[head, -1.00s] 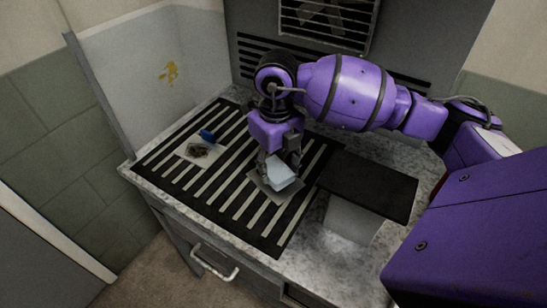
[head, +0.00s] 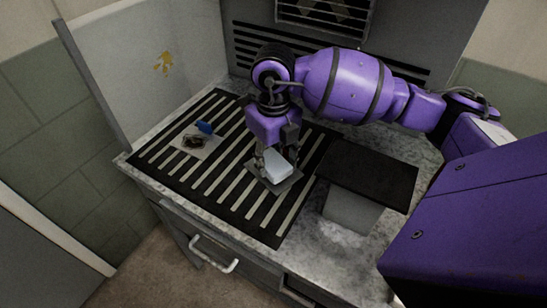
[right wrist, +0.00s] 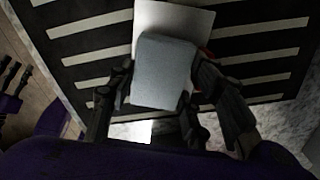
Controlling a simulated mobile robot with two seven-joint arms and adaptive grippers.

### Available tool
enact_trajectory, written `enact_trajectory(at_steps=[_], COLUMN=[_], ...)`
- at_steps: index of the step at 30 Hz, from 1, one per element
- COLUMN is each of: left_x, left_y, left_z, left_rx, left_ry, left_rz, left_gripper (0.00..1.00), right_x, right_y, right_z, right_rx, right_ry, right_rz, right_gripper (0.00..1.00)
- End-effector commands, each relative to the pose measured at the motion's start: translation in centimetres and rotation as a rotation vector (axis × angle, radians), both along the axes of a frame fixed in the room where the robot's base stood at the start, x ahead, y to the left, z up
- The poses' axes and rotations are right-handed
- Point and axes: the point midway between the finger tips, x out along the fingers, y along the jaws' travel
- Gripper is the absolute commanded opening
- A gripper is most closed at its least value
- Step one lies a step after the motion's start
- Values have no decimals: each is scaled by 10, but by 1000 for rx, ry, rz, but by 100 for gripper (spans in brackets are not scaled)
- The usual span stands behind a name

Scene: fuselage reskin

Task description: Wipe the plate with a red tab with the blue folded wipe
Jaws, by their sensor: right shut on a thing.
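My right gripper (head: 276,160) is shut on the folded wipe (head: 278,166), a pale blue-white block. The wipe is held low over a grey plate (head: 287,186) on the slatted bench top; whether it touches cannot be told. In the right wrist view the wipe (right wrist: 165,70) sits between the fingers (right wrist: 160,95) and covers much of the pale plate (right wrist: 190,18). A bit of red (right wrist: 205,54) shows beside the wipe, partly behind a finger. My left gripper (right wrist: 15,82) is at the left edge of that view, away from the plate, its fingers apart and empty.
A second plate (head: 185,146) with a blue tab (head: 204,127) and a dark brown stain lies to the left. A black-topped block (head: 367,175) stands close on the right. A side panel (head: 110,60) and a rear grille (head: 325,12) bound the bench. The front left slats are clear.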

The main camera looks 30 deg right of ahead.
Motion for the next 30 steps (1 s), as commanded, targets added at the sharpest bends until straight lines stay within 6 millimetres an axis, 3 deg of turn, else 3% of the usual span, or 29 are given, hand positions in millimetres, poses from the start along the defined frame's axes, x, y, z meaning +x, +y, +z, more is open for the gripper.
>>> enact_trajectory(at_steps=[16,23,30], left_x=[17,15,6], left_y=[-1,-1,-1], left_z=[22,20,8], left_rx=[-1,-1,-1], left_ry=[-40,-35,-15], left_rz=[1,1,0], left_gripper=[40,40,40], right_x=[-38,-38,-19], right_y=[-9,-9,-4], right_z=[1,-4,-7], right_rx=[-2,-1,1], right_ry=[1,2,3], right_rz=[0,0,0], right_gripper=[25,25,25])
